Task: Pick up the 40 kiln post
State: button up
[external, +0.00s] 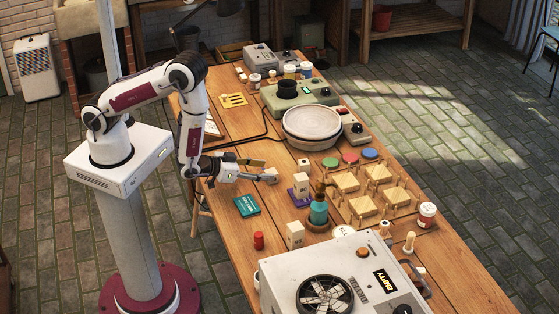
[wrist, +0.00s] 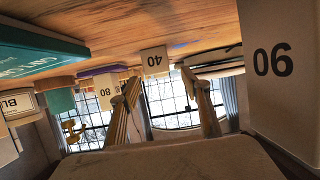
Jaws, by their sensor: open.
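The 40 kiln post (wrist: 154,60) is a small pale block with a dark number, upside down in the wrist view. It stands on the table ahead of my gripper (wrist: 160,80), between the lines of its two fingers and apart from them. In the external view, a small pale block that looks like the same post (external: 303,168) stands right of my gripper (external: 262,178). My gripper is open and empty, low over the table.
A large block marked 90 (wrist: 272,62) is close beside my gripper in the wrist view.

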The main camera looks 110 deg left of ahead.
aim_at(273, 171)
jog(key=shift+x, duration=2.6)
jog(key=c, duration=1.3)
